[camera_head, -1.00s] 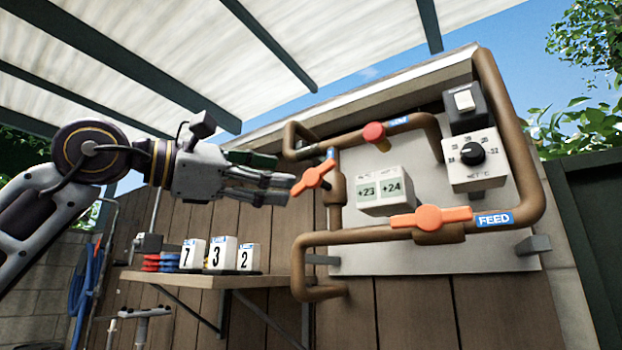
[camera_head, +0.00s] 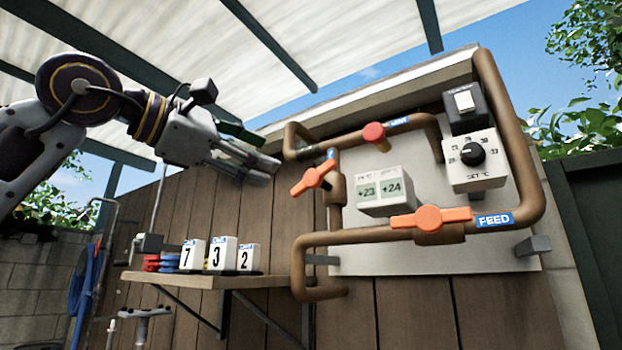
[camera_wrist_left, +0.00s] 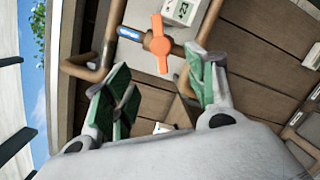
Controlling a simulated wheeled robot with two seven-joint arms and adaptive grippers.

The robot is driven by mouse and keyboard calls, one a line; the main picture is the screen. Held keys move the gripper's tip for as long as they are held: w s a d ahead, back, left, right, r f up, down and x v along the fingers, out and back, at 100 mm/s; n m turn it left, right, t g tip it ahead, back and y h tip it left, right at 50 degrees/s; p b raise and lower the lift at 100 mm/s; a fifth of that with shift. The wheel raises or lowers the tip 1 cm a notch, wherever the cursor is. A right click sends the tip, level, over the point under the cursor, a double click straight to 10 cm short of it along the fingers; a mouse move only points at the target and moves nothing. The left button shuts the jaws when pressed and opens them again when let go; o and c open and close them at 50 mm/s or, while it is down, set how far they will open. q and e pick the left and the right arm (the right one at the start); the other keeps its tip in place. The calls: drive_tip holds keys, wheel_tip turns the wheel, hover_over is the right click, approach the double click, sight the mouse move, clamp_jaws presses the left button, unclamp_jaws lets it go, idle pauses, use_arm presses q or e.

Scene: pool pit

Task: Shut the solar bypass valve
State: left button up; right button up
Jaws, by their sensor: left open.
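An orange lever valve (camera_head: 314,179) sits on the short vertical pipe at the left of the pipework. A small blue label too small to read is just above it, so I cannot confirm it is the bypass. Its lever lies slanted, roughly crosswise to the pipe; it also shows in the left wrist view (camera_wrist_left: 160,45). My left gripper (camera_head: 268,170) is open and empty, up and left of this lever, apart from it. In the left wrist view the green-padded jaws (camera_wrist_left: 160,78) are spread, with the lever beyond them. My right gripper is not in view.
A second orange lever valve (camera_head: 431,218) marked FEED lies along the lower pipe. A dial box (camera_head: 475,160) and a +23/+24 display (camera_head: 383,190) are on the panel. A shelf (camera_head: 210,281) holds number blocks.

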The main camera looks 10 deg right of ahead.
sight(309, 177)
use_arm(q)
drive_tip(key=p+x, duration=0.3)
drive_tip(key=x, duration=1)
drive_tip(key=shift+w+d+p, duration=0.25)
drive_tip(key=shift+p, duration=0.1)
drive_tip(key=c, duration=1)
drive_tip(key=shift+m+y+p, duration=0.4)
drive_tip(key=shift+m+p, duration=0.9)
drive_tip(key=shift+m, duration=0.3)
drive_tip(key=shift+c, duration=0.2)
drive_tip(key=shift+m+p, duration=0.6)
drive_tip(key=shift+m, duration=0.5)
drive_tip(key=o, duration=1)
drive_tip(key=shift+o, duration=0.2)
